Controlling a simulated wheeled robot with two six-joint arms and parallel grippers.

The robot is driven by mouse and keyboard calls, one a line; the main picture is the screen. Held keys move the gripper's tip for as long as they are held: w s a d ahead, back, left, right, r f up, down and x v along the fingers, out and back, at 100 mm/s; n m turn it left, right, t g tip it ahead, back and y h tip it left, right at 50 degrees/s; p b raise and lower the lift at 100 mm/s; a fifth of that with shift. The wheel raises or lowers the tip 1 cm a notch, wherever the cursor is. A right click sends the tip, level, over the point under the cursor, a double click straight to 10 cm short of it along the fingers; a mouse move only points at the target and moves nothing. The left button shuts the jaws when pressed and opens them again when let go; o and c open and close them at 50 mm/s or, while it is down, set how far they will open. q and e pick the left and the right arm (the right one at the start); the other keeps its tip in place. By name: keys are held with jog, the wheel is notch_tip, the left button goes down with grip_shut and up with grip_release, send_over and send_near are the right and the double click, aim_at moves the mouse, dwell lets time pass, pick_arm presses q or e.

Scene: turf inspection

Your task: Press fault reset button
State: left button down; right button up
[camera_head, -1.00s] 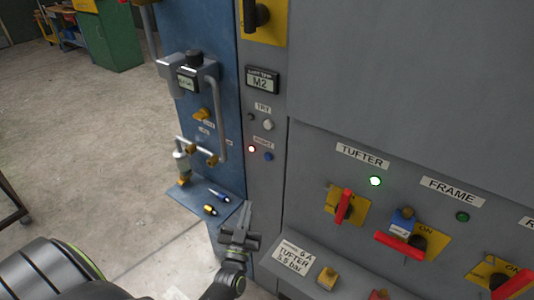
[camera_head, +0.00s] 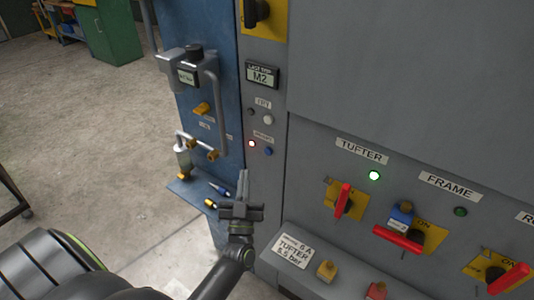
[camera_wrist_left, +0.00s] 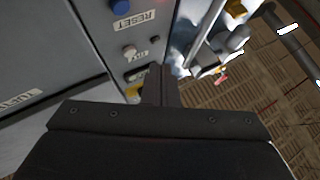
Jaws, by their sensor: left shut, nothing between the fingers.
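The blue reset button (camera_head: 269,152) sits on the narrow grey panel strip, beside a lit red lamp (camera_head: 253,143). In the left wrist view the blue button (camera_wrist_left: 120,6) shows at the top edge, next to an upside-down RESET label (camera_wrist_left: 134,21). My left gripper (camera_head: 244,173) is shut and empty, pointing up just below the button, apart from it. In the wrist view its fingers (camera_wrist_left: 160,85) point toward the panel. My right gripper is not in view.
A white button (camera_head: 268,119) is above on the same strip. A blue side panel (camera_head: 222,85) with pipes and a small shelf (camera_head: 184,190) is at left. Red-handled switches (camera_head: 398,238) and a sloped ledge (camera_head: 335,280) are at right.

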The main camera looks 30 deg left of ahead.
aim_at(268, 152)
pick_arm(q)
jog(key=w+b, duration=0.2)
jog(key=w, duration=0.5)
jog(key=shift+w+d, duration=0.15)
jog(key=shift+d, duration=0.15)
jog(key=shift+w, duration=0.1)
dwell(1.6)
jog(key=shift+w, duration=0.3)
jog(key=shift+w, duration=0.45)
dwell(0.6)
jog(key=shift+s, duration=0.9)
